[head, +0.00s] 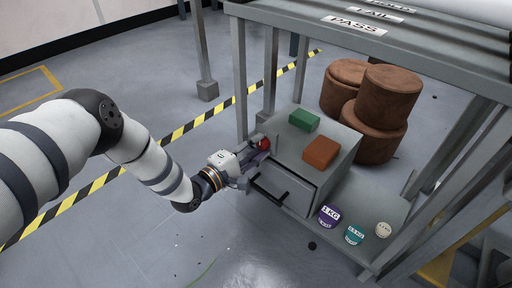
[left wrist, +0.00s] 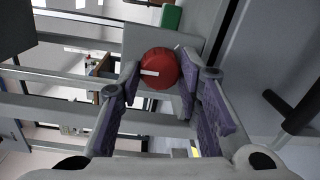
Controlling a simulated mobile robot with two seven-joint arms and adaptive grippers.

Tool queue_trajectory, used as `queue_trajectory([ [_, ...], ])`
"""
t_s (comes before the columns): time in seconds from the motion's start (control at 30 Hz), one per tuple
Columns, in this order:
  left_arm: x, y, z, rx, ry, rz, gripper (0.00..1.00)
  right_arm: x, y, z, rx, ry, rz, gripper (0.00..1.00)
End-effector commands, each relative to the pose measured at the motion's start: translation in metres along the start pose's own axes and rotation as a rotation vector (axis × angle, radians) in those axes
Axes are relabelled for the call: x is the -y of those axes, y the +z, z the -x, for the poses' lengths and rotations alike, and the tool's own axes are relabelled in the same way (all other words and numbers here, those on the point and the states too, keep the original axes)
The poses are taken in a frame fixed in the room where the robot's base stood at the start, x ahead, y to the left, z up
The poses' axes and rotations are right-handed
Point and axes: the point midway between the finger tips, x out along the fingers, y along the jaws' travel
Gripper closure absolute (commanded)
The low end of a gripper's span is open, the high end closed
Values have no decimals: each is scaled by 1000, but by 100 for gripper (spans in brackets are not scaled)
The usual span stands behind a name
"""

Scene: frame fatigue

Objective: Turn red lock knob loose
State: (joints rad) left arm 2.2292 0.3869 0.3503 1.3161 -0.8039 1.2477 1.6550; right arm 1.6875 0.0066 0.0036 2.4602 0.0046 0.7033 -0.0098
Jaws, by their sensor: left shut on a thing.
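The red lock knob (head: 264,144) sits at the left side of the grey drawer box (head: 310,189). In the left wrist view the red knob (left wrist: 159,69) is round with a white mark pointing left. My left gripper (head: 258,153) is at the knob, and its purple-padded fingers (left wrist: 158,88) are on either side of it, shut on it. The fingers hide part of the knob in the head view. My right gripper is not in view.
A green block (head: 304,120) and an orange block (head: 321,152) lie on top of the box. Its front has a black drawer handle (head: 270,190). Purple (head: 327,217), teal (head: 354,235) and cream (head: 383,229) weights stand at right. Grey frame posts (head: 239,80) rise close by.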

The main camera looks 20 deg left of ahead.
Motion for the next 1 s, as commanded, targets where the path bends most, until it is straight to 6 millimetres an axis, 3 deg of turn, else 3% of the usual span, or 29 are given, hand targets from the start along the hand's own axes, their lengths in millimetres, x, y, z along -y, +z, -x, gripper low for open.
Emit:
queue_trajectory([
  [0.23,2,3,1,7,-5,3,96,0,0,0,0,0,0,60],
  [0.27,2,3,1,7,-5,3,66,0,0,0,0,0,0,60],
  [0.33,2,3,1,7,-5,2,50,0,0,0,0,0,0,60],
  [0.37,2,3,1,6,-5,2,48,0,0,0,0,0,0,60],
  [0.7,1,1,7,2,-3,1,48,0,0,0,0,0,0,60],
  [1.0,1,0,83,0,-3,4,48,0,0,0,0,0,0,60],
])
